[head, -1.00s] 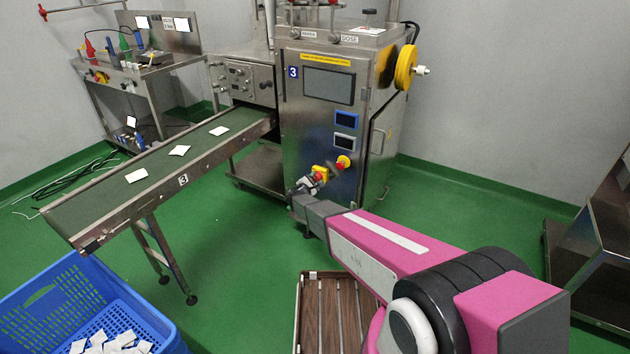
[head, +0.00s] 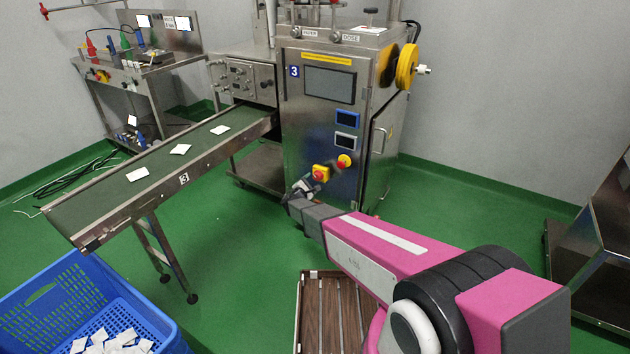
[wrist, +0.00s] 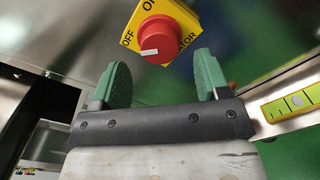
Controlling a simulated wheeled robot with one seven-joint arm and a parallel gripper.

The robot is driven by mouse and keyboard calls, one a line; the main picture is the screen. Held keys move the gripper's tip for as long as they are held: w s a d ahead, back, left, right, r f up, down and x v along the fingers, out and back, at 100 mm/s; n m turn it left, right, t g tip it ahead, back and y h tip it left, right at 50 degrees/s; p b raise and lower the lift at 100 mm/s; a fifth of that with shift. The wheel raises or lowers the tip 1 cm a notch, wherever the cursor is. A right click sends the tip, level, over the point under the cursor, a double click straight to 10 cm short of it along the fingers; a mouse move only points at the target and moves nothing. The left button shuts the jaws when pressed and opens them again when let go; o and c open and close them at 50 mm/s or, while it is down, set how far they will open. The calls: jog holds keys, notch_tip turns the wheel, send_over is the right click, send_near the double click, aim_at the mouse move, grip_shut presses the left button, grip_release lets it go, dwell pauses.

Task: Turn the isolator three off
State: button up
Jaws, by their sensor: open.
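The isolator is a red rotary knob (wrist: 160,40) on a yellow plate (wrist: 183,15) lettered ON and OFF. It also shows low on the front of machine 3 in the head view (head: 320,173). In the wrist view the knob's white mark is at its lower left, on the side of the OFF lettering. My gripper (wrist: 163,72) is open, its two green fingers apart with nothing between them. The knob is just beyond the fingertips, and no contact shows. In the head view my gripper (head: 303,187) is just below and left of the isolator.
A red and yellow button (head: 344,161) sits right of the isolator. Conveyor 3 (head: 100,192) with white teabags extends left from the machine cabinet (head: 315,115). A blue crate (head: 40,300) stands at front left, and a wooden slatted pallet (head: 312,300) below my arm.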

jog(key=v, duration=0.7)
jog(key=s+d+r+m+g, duration=0.4)
jog(key=s+d+m+g, duration=0.25)
jog(key=d, duration=0.45)
jog(key=s+d+r+m+g, duration=0.3)
jog(key=s+d+m+g, duration=0.3)
jog(key=d, duration=0.6)
jog(key=s+d+r+m+g+y, duration=0.1)
jog(key=s+r+m+y, duration=0.3)
jog(key=s, duration=0.4)
jog(key=s+d+r+m+g+y, duration=0.1)
jog(key=s+r+m+y, duration=0.3)
jog(key=s, duration=0.4)
jog(key=shift+s+d+m+g+y, duration=0.2)
jog(key=shift+d+m+g+y, duration=0.15)
jog(key=shift+g+y, duration=0.2)
